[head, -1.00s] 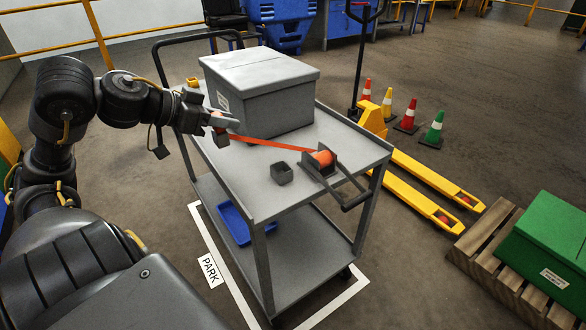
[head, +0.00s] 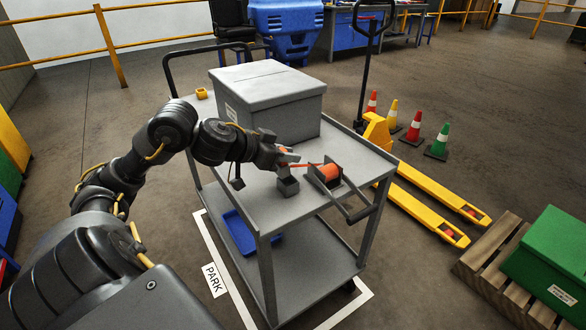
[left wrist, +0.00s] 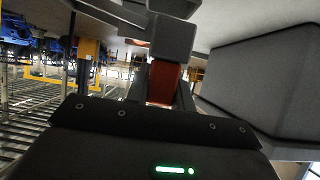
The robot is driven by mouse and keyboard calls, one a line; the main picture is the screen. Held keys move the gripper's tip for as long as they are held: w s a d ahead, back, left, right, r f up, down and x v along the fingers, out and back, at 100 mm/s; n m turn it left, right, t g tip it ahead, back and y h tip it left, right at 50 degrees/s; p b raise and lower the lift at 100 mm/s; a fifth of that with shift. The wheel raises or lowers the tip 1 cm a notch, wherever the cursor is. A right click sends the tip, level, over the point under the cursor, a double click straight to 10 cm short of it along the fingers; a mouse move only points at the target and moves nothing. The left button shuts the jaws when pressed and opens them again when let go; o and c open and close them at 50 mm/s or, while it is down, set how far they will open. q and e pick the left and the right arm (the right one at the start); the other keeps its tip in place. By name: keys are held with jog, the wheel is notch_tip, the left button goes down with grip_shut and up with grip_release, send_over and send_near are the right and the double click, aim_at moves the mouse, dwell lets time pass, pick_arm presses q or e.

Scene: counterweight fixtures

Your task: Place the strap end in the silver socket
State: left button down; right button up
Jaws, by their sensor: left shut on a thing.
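The orange strap (head: 309,164) runs from the ratchet winch (head: 343,189) on the cart top to my left gripper (head: 289,157). My left gripper is shut on the strap end, whose dark grey block (head: 284,172) hangs under the fingers. The small grey silver socket (head: 288,187) stands on the cart top directly below the block. Whether the block touches the socket or has entered it cannot be told. In the left wrist view the red-orange strap part (left wrist: 165,83) lies between the fingers. My right gripper is not in view.
A large grey lidded box (head: 270,103) stands on the cart (head: 312,204) behind my gripper. A blue tray (head: 240,232) lies on the lower shelf. A yellow pallet jack (head: 425,205), several cones and a green box (head: 550,255) are to the right.

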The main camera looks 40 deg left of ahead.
pick_arm(q)
jog(key=shift+w+d+f, duration=0.35)
jog(key=shift+w+f, duration=0.15)
jog(key=shift+f, duration=0.25)
jog(key=f+b, duration=0.1)
jog(key=f, duration=0.2)
jog(key=shift+w+d+f+b, duration=0.1)
jog(key=shift+w+d+b, duration=0.1)
jog(key=shift+b, duration=0.2)
jog(key=shift+a+f, duration=0.1)
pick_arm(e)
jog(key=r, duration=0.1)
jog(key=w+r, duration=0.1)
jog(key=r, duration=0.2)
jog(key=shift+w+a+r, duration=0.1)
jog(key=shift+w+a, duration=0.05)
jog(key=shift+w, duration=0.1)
pick_arm(q)
jog(key=shift+f, duration=0.1)
jog(key=c, duration=1.2)
grip_release()
